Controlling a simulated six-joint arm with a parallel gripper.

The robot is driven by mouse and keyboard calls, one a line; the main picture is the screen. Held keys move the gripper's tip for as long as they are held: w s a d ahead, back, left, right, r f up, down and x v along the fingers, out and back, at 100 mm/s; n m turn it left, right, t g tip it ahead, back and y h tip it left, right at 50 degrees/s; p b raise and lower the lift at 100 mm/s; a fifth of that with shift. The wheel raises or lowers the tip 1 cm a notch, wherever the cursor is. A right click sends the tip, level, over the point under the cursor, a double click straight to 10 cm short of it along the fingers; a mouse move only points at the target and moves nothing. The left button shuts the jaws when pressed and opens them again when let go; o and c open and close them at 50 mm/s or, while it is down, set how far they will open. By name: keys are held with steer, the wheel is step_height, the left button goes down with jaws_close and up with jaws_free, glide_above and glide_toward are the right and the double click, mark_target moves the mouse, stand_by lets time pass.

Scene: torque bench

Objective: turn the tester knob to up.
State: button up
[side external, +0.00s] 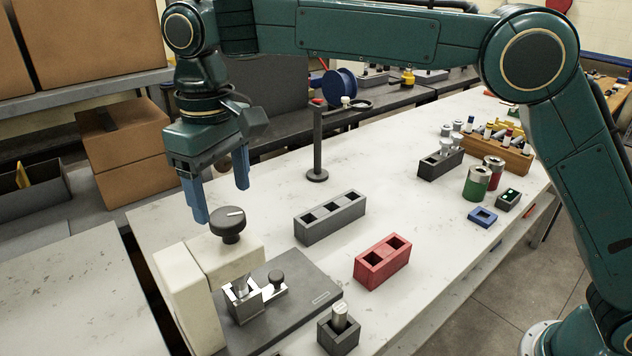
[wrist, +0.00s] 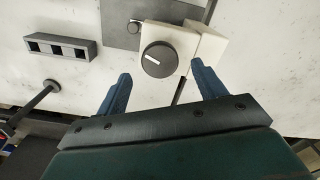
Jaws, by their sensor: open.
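The tester knob (side external: 228,226) is a dark round dial with a white pointer mark. It sits on top of the cream tester body (side external: 185,290). In the wrist view the knob (wrist: 161,65) shows its white mark toward the left of its face. My gripper (side external: 221,200) has blue fingers, spread apart and empty, pointing down above the knob. In the wrist view my gripper (wrist: 162,74) has one fingertip to each side of the knob. The fingers look apart from the knob, and nothing is held. The tester's grey base plate (side external: 318,282) carries a small metal fixture (side external: 240,305).
A grey block with square holes (side external: 330,222), a red block (side external: 372,268) and a dark holder with a metal peg (side external: 339,335) stand nearby. A dark post (side external: 317,150) rises behind. Cans (side external: 477,184) and a wooden rack (side external: 510,158) are at the right. Bare bench lies between.

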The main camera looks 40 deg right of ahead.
mark_target(227, 215)
steer(key=shift+f, duration=1.8)
steer(key=c, duration=1)
steer(key=shift+o, duration=0.2)
